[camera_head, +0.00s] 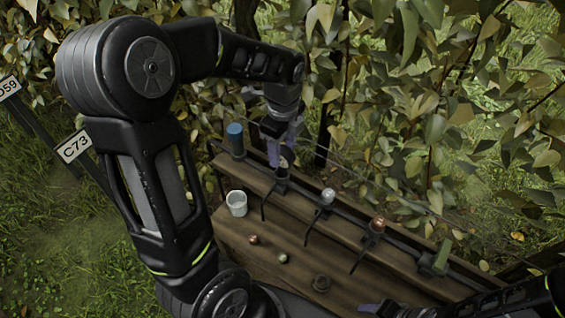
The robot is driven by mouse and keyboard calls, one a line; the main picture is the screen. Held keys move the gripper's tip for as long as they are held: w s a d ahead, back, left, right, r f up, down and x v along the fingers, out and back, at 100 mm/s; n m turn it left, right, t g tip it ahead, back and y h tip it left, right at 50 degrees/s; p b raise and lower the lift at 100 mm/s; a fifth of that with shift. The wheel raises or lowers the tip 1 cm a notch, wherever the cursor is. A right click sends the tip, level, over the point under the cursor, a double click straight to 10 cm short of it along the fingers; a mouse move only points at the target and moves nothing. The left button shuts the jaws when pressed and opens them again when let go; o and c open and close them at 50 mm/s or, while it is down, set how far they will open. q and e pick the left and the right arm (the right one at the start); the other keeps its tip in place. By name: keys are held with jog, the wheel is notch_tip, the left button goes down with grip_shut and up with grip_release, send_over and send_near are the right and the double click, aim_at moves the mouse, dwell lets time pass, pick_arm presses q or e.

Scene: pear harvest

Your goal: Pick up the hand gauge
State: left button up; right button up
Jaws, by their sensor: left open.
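My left gripper (284,145) is in the upper middle, pointing down with its jaws apart. It is above the left end of a row of dark holders on the wooden stand. A small pale round-topped piece (286,158) shows at its fingertips, in or at the first holder; I cannot tell whether the fingers touch it. I cannot tell for certain which piece is the hand gauge. A silver-topped piece (327,196) and a copper-topped piece (377,224) sit in the holders further right. Part of my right gripper (378,307) shows at the bottom edge; its jaws are unclear.
The wooden stand's lower shelf (235,235) bears a white cup (237,204), a copper ball (253,239), a silver ball (283,257) and a dark round piece (321,283). A blue cylinder (235,139) and green block (436,259) stand at the ends. Leafy branches (410,110) crowd behind.

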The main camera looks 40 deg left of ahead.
aim_at(282, 163)
pick_arm(q)
jog(key=shift+f, duration=0.2)
notch_tip(282, 163, down, 5)
jog(key=shift+s+f+p, duration=0.1)
jog(key=shift+s+p, duration=0.05)
jog(key=shift+p, duration=0.15)
jog(key=shift+c, duration=0.3)
dwell(0.4)
grip_shut()
dwell(0.3)
